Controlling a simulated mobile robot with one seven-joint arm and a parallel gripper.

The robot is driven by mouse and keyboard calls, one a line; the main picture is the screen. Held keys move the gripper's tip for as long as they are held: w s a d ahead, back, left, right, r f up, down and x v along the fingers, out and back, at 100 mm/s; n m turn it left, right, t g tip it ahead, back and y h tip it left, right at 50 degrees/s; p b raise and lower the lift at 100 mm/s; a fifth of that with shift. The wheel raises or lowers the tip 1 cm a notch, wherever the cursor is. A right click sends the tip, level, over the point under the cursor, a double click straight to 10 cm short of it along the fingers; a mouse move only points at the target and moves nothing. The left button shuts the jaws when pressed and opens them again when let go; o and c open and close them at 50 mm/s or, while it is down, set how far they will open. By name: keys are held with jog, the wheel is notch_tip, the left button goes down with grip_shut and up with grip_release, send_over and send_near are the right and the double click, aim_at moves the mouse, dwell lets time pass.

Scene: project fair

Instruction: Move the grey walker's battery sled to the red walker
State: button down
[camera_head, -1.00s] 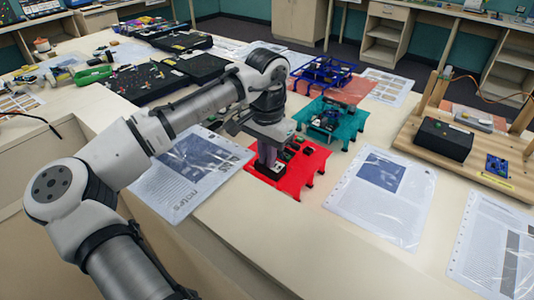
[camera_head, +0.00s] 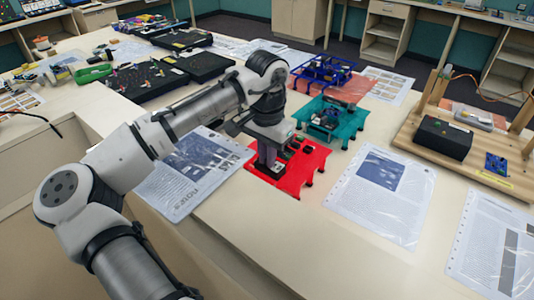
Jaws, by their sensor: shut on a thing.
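The red walker (camera_head: 315,161) is a flat red plate on short legs, near the middle of the table. My gripper (camera_head: 268,160) points down over its left part. It is shut on a small dark block (camera_head: 279,167), which appears to be the battery sled, low at the plate. The fingers hide much of the block, and I cannot tell if it touches the plate. Small dark and green parts show on the red plate beside the fingers. I cannot make out a grey walker in this view.
A teal walker (camera_head: 345,126) stands just behind the red one, and a blue walker (camera_head: 322,70) behind that. Printed sheets (camera_head: 382,190) lie to the right and left. A wooden stand (camera_head: 480,165) with a black box is at the right. Black trays (camera_head: 150,82) are at the back left.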

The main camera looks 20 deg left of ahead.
jog(key=shift+f, duration=0.75)
dwell(1.5)
jog(key=c, duration=1.4)
grip_release()
jog(key=shift+r+p, duration=0.15)
jog(key=shift+p, duration=0.3)
jog(key=shift+r+p, duration=3.05)
jog(key=shift+r, duration=0.6)
